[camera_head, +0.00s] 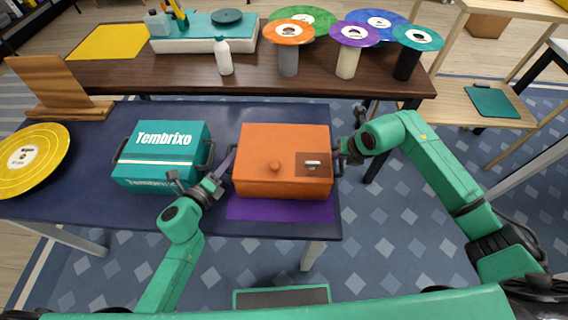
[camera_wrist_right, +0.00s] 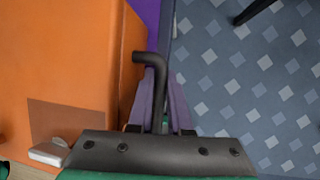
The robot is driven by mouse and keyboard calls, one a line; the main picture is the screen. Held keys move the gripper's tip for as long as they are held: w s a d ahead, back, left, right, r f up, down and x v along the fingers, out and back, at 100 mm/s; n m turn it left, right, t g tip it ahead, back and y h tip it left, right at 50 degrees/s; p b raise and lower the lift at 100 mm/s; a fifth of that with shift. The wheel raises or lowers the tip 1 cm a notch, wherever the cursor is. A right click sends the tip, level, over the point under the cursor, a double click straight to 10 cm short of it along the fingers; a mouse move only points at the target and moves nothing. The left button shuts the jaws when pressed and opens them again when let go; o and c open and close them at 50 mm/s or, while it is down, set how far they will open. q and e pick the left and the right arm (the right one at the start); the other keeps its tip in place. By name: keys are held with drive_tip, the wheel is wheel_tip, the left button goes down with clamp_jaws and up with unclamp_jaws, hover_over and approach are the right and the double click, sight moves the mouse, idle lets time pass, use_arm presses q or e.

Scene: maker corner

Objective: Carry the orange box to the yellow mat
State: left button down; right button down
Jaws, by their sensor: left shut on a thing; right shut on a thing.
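The yellow mat (camera_head: 108,42) lies bare on the brown table at the back left.
A wooden stand (camera_head: 58,90) and yellow disc (camera_head: 32,158) are further left. Beside the yellow mat are a turntable (camera_head: 205,38), a white bottle (camera_head: 223,56) and several disc-topped stands (camera_head: 289,58).

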drive_tip(key=shift+d+r, duration=0.1)
